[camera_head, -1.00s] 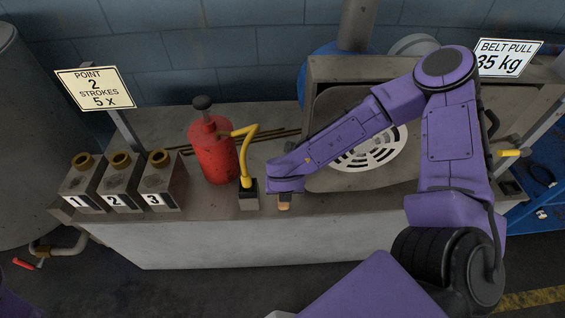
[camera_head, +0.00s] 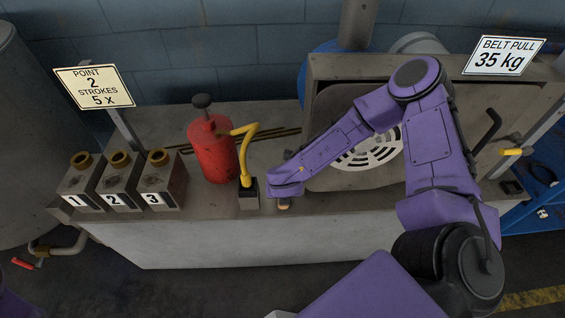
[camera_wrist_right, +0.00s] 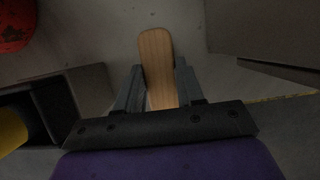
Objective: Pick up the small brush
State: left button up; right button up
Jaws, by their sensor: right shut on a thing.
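The small brush shows as a wooden handle (camera_wrist_right: 156,62) between the two fingers of my right gripper (camera_wrist_right: 159,85) in the right wrist view. The gripper is shut on it. In the head view only a small tan end of the brush (camera_head: 284,206) shows under my right gripper (camera_head: 284,196), at the bench's front edge. The bristles are hidden, and I cannot tell whether the brush touches the bench. My left gripper is not in view.
A small dark box (camera_head: 248,196) with a yellow bent tube (camera_head: 243,150) stands just left of my right gripper. A red can (camera_head: 213,152) and numbered boxes (camera_head: 120,187) stand farther left on the bench (camera_head: 190,232). A round slotted drain (camera_head: 372,155) lies behind my forearm.

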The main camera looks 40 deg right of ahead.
jog(key=shift+r, duration=0.1)
jog(key=shift+r, duration=0.3)
notch_tip(320, 180, up, 3)
jog(key=shift+f, duration=0.1)
jog(key=s+a+r+p, duration=0.1)
jog(key=s+r+p, duration=0.8)
jog(key=s+p, duration=0.3)
jog(key=shift+s+a+r, duration=0.2)
jog(key=shift+s, duration=0.75)
jog(key=shift+o, duration=1)
jog(key=shift+w, duration=0.1)
jog(key=shift+c, duration=0.5)
